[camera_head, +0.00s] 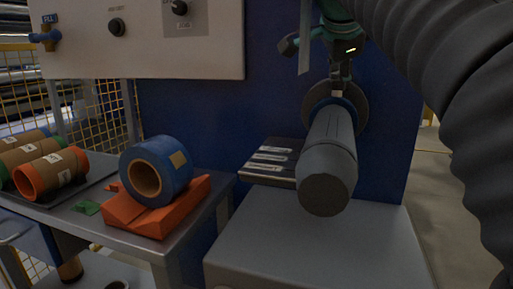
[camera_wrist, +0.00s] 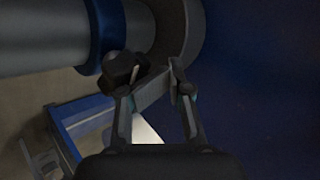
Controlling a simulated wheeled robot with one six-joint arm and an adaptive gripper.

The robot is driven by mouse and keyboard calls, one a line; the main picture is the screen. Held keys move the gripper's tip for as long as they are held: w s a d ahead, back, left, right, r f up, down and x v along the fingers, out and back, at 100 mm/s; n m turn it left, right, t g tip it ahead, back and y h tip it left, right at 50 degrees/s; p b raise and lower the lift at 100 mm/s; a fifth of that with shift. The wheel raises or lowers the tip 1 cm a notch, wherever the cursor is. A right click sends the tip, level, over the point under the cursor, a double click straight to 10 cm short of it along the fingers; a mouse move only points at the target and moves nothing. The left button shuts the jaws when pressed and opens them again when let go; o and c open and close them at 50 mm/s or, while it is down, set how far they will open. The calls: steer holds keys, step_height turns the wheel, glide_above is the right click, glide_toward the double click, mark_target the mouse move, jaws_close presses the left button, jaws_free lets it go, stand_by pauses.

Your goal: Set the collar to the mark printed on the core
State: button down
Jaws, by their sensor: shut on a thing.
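A grey roller shaft (camera_head: 328,150) points toward me from the blue machine. A blue ring (camera_head: 352,106) circles its far end, in front of a grey disc (camera_head: 313,100); I cannot tell which of them is the collar. In the wrist view, the blue ring (camera_wrist: 106,30) and grey disc (camera_wrist: 192,30) are close by. In the head view my gripper (camera_head: 340,72) is above the shaft. A blue roll (camera_head: 152,165) shows its brown core (camera_head: 146,178); I see no printed mark.
The blue roll rests in an orange cradle (camera_head: 135,215) on a grey bench. Several labelled rolls (camera_head: 50,173) lie at left. A dark tray (camera_head: 268,173) with several pale strips sits left of the shaft. A control panel (camera_head: 140,45) is upper left.

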steer(key=shift+a+r, duration=0.25)
steer(key=shift+r, duration=0.1)
steer(key=s+r, duration=0.1)
steer(key=r+p, duration=0.1)
steer(key=r, duration=0.1)
steer(key=shift+s+a, duration=0.15)
steer(key=shift+s, duration=0.2)
steer(key=shift+s+a+r, duration=0.1)
steer(key=shift+s+r, duration=0.3)
steer(key=shift+r, duration=0.3)
steer(key=shift+s+a+r, duration=0.1)
steer(key=shift+s+r, duration=0.3)
steer(key=shift+r, duration=0.25)
steer(key=shift+a, duration=0.1)
